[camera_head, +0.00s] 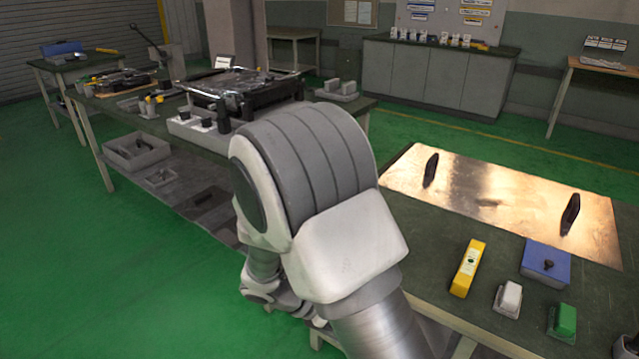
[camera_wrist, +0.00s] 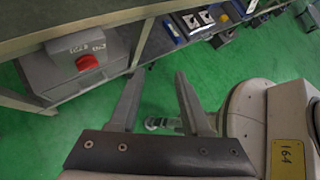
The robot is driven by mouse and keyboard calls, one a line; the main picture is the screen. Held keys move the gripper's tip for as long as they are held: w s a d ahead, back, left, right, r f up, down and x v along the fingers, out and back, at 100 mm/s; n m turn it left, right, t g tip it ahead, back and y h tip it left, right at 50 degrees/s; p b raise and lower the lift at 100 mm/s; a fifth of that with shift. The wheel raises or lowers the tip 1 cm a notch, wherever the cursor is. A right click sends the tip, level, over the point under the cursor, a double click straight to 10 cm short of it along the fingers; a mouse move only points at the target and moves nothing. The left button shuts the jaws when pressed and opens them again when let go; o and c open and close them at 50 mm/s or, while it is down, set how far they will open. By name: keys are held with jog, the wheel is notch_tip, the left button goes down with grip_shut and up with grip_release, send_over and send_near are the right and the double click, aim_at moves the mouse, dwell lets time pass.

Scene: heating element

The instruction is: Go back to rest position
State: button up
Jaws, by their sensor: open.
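My gripper (camera_wrist: 160,100) shows in the wrist view with its two fingers apart and nothing between them. The green floor lies beyond the fingertips. In the head view my arm fills the middle and hides the gripper itself. In the wrist view a grey box with a red knob (camera_wrist: 88,62) sits to the left of the fingers, on a shelf under a bench edge. The fingers appear clear of it.
A metal plate with two black handles (camera_head: 490,203) lies on the right bench. A yellow box (camera_head: 467,268), a blue box (camera_head: 546,262), and a green block (camera_head: 563,320) are near it. A cluttered workbench (camera_head: 160,126) stands at left. Green floor (camera_head: 70,260) is open at lower left.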

jog(key=s+d+r+m+t+y, duration=0.25)
jog(key=s+r+m+y, duration=0.3)
jog(key=r+m, duration=0.55)
jog(key=s+d+r+m+t+y, duration=0.25)
jog(key=s+r+m+y, duration=0.35)
jog(key=r+m, duration=0.5)
notch_tip(320, 180, up, 21)
jog(key=s+p, duration=0.1)
jog(key=p, duration=1.9)
jog(key=shift+d+m+h, duration=0.3)
jog(key=shift+h, duration=0.15)
jog(key=shift+f, duration=0.1)
